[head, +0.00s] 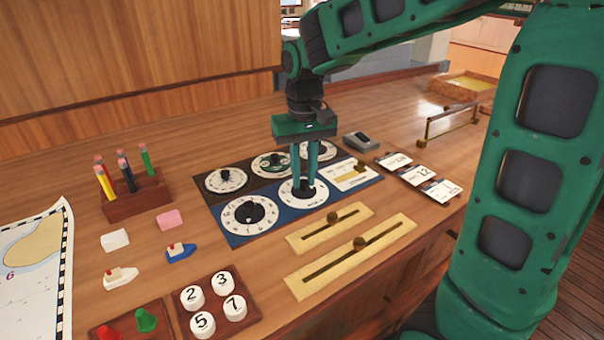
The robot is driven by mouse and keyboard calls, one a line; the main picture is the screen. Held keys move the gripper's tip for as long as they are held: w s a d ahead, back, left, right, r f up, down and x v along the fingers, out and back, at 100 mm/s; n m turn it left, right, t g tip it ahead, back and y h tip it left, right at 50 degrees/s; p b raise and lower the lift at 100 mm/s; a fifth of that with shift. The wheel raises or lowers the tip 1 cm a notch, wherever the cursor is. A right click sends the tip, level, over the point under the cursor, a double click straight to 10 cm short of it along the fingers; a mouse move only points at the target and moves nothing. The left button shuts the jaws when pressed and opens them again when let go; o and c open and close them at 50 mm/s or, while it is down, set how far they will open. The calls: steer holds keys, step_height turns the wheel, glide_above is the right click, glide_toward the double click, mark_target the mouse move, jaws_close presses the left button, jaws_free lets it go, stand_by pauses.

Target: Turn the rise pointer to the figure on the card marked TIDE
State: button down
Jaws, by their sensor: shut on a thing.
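My gripper (307,186) points down over the blue panel (237,238). Its green fingers are shut on the black pointer knob of the middle white dial (291,201), and they hide part of the knob and dial face. To the left on the same panel is a larger numbered dial (236,218) with a black pointer. I cannot read which dial is marked rise. Several small cards (397,161) with figures stand in a row to the right; one seems to read 12 (421,172). The word TIDE is too small to make out.
A dark panel with more dials (225,179) lies behind. Brass slider plates (350,256) lie in front. A pencil block (137,195), toy boats (181,253), number discs (202,322) and a chart (30,270) are at left. A brass rail (450,122) stands at right.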

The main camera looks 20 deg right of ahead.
mark_target(303, 181)
steer(key=shift+m, duration=0.6)
steer(key=c, duration=1.6)
jaws_free()
steer(key=shift+r, duration=0.1)
step_height(303, 181, up, 11)
steer(key=shift+w+f, duration=0.1)
steer(key=shift+f, duration=0.1)
